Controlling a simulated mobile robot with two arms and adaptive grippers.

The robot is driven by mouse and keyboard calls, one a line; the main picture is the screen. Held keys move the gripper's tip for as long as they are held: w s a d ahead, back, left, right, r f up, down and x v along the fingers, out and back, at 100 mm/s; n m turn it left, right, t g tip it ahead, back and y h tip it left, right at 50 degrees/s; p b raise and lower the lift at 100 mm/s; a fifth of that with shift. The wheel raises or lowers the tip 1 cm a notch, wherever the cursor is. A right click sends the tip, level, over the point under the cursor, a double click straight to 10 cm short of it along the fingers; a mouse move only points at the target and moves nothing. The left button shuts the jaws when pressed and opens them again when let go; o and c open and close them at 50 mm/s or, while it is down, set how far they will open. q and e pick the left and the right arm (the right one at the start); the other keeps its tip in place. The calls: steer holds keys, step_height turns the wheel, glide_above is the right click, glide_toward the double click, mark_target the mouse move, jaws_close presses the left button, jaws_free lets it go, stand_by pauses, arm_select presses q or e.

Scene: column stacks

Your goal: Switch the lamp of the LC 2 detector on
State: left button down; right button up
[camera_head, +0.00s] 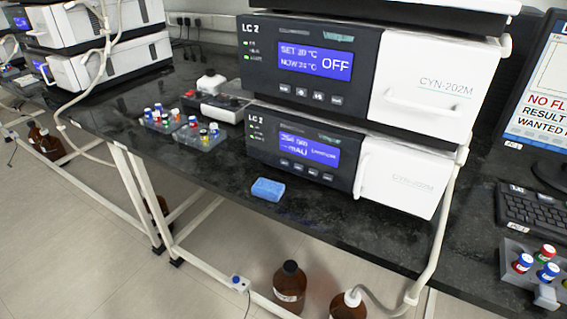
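The LC 2 stack stands on the black bench. Its lower module (340,165) carries an LC 2 label and a blue display (308,150), which shows text that looks like "mAU", so it appears to be the detector. The smaller words on it are too small to read surely. A row of small buttons (305,170) sits below that display. The upper LC 2 module (365,70) has a blue display (315,62) with set and now temperatures and a large "OFF". Neither of my grippers is in view.
A blue box (268,189) lies near the bench's front edge. Vial racks (200,138) stand left of the stack. A monitor (540,90), a keyboard (535,212) and another vial rack (520,285) are at the right. A white tube (437,240) runs down to brown bottles (290,285).

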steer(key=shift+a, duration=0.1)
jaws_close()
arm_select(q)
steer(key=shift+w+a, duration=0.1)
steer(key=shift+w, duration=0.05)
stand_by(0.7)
